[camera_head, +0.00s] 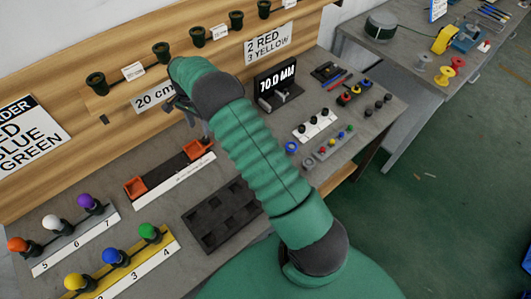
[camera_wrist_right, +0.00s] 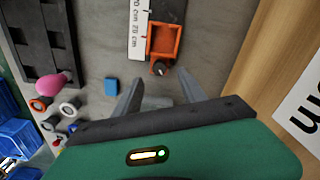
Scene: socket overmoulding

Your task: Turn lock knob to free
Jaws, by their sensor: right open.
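The measuring fixture (camera_head: 170,172) lies on the bench with a white scale along its front and an orange block at each end. Its right orange block (camera_head: 194,149) also shows in the wrist view as an orange open box (camera_wrist_right: 164,42). A small dark knob (camera_wrist_right: 158,68) sits at the edge of that box. My right gripper (camera_wrist_right: 157,94) is open and empty, with its fingers apart and the knob in line with the gap between them, just beyond the tips.
A dark compartment tray (camera_head: 222,215) lies in front of the fixture. Racks with coloured bulbs (camera_head: 117,257) stand at the left. A display reading 70.0 (camera_head: 278,78) is behind my arm. A small blue block (camera_wrist_right: 111,87) lies near my left-hand finger.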

